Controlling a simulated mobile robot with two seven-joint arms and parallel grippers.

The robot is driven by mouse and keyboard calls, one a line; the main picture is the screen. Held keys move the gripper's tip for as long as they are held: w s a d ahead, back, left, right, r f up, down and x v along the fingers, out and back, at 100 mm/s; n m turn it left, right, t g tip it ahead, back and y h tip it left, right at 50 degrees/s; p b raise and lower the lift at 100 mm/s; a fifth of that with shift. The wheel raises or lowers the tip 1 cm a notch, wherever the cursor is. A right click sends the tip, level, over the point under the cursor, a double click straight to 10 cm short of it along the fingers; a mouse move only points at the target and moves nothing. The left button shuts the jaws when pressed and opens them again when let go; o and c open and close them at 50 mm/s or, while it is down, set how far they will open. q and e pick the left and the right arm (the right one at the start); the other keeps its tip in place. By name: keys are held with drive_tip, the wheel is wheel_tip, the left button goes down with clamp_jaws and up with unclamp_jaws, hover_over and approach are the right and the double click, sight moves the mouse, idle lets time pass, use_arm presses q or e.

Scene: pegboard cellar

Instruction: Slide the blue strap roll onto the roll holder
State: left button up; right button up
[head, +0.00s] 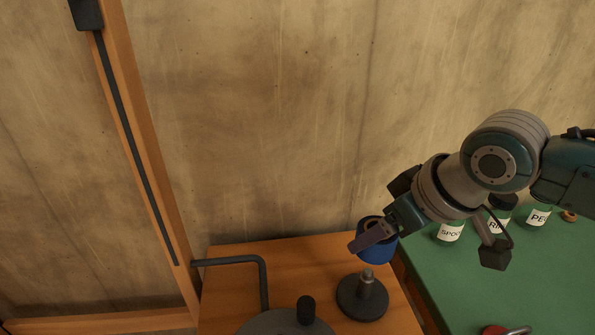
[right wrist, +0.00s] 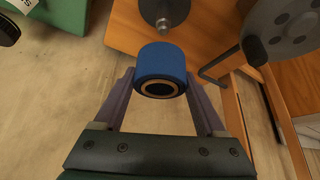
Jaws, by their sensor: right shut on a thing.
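The blue strap roll (head: 378,254) is a short blue cylinder with a tan-rimmed hole, facing me in the right wrist view (right wrist: 160,60). My right gripper (head: 368,238) is shut on it, with a finger on each side in the right wrist view (right wrist: 159,77). The roll holder (head: 362,300) has a dark round base and a short upright grey post, on the wooden table. The roll is held above and behind the post in the head view, apart from it. The holder also shows beyond the roll in the right wrist view (right wrist: 163,14). My left gripper is not in view.
A grey disc with a black knob (head: 306,310) stands at the table's front, left of the holder. A bent dark rod (head: 235,261) reaches over the wooden table (head: 226,292). Labelled jars (head: 449,232) stand on the green bench (head: 470,285) at right.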

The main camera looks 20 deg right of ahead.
sight(369, 271)
drive_tip(key=shift+f+b, duration=2.2)
drive_tip(key=shift+b, duration=0.05)
drive_tip(key=shift+f+b, duration=1.15)
drive_tip(key=shift+f, duration=0.95)
drive_tip(key=shift+f, duration=0.2)
drive_tip(key=shift+f+b, duration=0.85)
drive_tip(key=shift+f, duration=0.15)
